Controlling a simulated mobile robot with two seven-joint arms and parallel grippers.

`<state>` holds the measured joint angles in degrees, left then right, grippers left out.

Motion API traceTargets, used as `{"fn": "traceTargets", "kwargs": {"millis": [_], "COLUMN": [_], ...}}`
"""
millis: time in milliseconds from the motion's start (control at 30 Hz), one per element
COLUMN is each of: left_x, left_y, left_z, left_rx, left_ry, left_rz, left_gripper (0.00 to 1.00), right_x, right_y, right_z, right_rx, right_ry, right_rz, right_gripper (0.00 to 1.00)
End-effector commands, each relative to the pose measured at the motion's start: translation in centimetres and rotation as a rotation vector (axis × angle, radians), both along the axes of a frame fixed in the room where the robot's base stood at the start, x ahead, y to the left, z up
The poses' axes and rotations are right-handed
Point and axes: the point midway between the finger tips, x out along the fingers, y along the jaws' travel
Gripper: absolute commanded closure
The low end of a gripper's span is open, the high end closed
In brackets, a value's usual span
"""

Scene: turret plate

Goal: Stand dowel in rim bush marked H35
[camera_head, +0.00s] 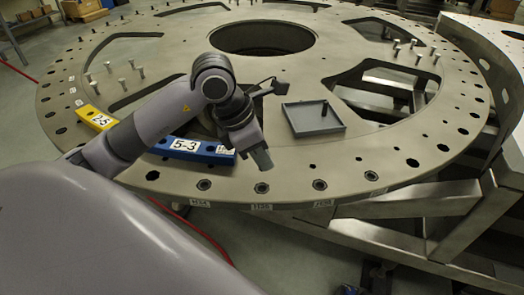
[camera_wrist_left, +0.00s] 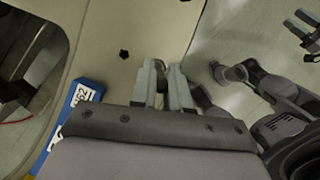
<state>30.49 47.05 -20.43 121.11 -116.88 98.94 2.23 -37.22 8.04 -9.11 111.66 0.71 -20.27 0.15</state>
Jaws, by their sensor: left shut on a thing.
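My left gripper (camera_head: 262,160) is over the near rim of the turret plate (camera_head: 290,178), just above and behind a rim bush (camera_head: 262,188). A small label below that bush seems to read H35, but it is blurred. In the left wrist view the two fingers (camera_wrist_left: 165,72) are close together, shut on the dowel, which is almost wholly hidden. Neighbouring rim bushes are to the left (camera_head: 204,184) and right (camera_head: 320,185). A gripper-like end, seemingly my right gripper (camera_wrist_left: 302,34), is at the right edge of the left wrist view; its jaws are unclear.
A grey square tray (camera_head: 301,131) with a dark upright peg (camera_head: 324,107) lies on the plate. A blue bar (camera_head: 190,147) marked 5-3 and a yellow bar (camera_head: 97,117) lie left of the gripper. Several pins stand on the plate. The plate has large cutouts.

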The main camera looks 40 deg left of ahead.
Motion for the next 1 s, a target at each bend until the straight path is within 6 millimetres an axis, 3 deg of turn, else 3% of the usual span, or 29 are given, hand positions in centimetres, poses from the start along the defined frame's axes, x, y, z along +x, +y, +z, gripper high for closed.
{"fn": "traceTargets", "kwargs": {"millis": [1000], "left_x": [0.0], "left_y": [0.0], "left_z": [-5.2], "left_rx": [0.0], "left_ry": [0.0], "left_rz": [0.0], "left_gripper": [1.0], "right_x": [0.0], "right_y": [0.0], "right_z": [-3.9], "right_rx": [0.003], "right_ry": [0.002], "right_rz": [-0.001], "right_gripper": [0.57]}}
